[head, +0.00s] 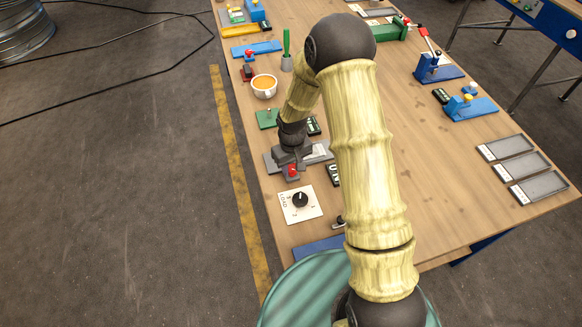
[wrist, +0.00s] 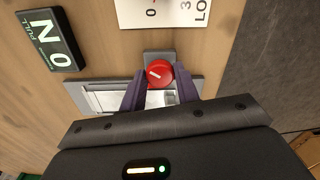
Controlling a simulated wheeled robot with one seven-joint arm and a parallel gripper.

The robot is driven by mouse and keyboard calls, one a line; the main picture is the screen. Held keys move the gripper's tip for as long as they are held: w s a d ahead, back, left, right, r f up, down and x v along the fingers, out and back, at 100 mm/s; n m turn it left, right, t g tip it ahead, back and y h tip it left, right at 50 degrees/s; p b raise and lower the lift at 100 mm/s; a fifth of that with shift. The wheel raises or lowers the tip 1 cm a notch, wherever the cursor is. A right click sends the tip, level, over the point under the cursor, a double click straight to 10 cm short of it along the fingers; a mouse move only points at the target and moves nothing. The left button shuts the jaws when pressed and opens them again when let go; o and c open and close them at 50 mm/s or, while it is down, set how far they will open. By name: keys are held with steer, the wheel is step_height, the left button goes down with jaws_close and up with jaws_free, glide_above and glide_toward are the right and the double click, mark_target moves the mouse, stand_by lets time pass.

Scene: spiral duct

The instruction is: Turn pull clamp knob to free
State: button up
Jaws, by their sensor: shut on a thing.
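The knob sits at the edge of a grey metal clamp block (wrist: 98,97) with a pale inset plate. My gripper (wrist: 161,80) has its two dark purple fingers on either side of the knob and is shut on it. In the head view my gripper (head: 292,162) reaches down over the clamp block (head: 318,150). My fingers hide part of the block.
A dark sign with pale letters (wrist: 47,40) stands beside the clamp. A white dial plate with a black knob (head: 300,200) lies nearby. A green plate (head: 267,119) and an orange-filled cup (head: 264,86) are farther back.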

mark_target(292, 169)
steer(key=n, duration=0.6)
steer(key=shift+n, duration=0.4)
steer(key=o, duration=1)
steer(key=shift+c, duration=0.2)
steer(key=shift+w+r, duration=0.1)
step_height(292, 169, up, 17)
steer(key=b, duration=0.1)
steer(key=shift+r+b, duration=0.15)
steer(key=shift+b, duration=0.25)
steer(key=s+d+m+t, duration=0.1)
steer(key=s+d+m, duration=0.4)
steer(key=s, duration=0.3)
steer(key=s+d+m+t, duration=0.1)
steer(key=s+d+m, duration=0.3)
steer(key=s+m, duration=0.2)
steer(key=shift+s+d+r+t, duration=0.3)
steer(key=shift+s+d+r, duration=0.15)
steer(key=shift+s, duration=0.8)
